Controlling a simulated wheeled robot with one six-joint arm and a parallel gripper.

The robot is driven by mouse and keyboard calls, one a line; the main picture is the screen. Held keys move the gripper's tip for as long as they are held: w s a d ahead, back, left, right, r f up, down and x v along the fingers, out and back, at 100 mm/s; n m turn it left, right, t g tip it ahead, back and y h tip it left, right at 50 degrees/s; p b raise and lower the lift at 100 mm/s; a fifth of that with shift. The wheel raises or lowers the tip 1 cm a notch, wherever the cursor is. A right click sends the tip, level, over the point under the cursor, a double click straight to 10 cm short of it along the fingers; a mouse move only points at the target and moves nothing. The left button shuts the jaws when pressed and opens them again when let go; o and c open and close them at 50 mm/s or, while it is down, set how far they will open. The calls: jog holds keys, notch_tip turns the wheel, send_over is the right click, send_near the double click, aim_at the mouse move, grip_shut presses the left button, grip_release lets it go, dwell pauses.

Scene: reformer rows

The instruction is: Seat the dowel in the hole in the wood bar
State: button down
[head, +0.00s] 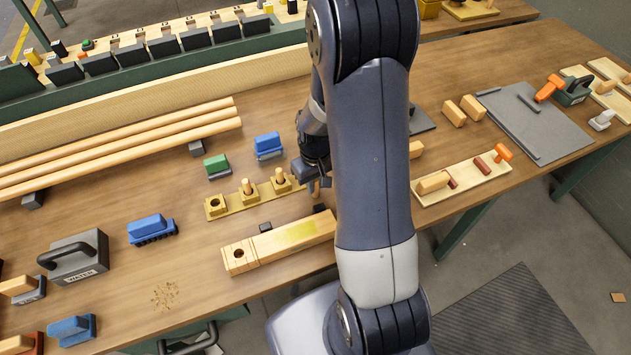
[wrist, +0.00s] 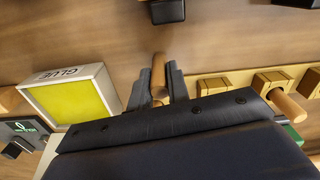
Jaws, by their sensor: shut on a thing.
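The wood bar (head: 268,250) lies near the front edge of the bench in the head view. A dark round hole (head: 238,253) shows in its top near the left end, and a yellow-green patch marks its right part. My gripper (head: 315,178) is above the bench, behind the bar's right end and away from the hole. In the wrist view my gripper (wrist: 159,84) is shut on a light wooden dowel (wrist: 158,72), one finger on each side. The dowel's lower end (head: 316,189) shows below the jaws in the head view. My arm hides part of the bar's right end.
A dowel rack (head: 230,203) stands behind the bar, with two dowels upright and an empty socket at its left. A yellow glue pad (wrist: 70,96) is left of my gripper in the wrist view. Green (head: 216,165) and blue (head: 268,146) brushes stand behind the rack.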

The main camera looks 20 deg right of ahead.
jog(key=shift+f, duration=0.2)
jog(key=shift+f, duration=0.2)
jog(key=c, duration=1.3)
grip_release()
jog(key=shift+r, duration=0.1)
jog(key=shift+c, duration=0.2)
jog(key=shift+r, duration=0.1)
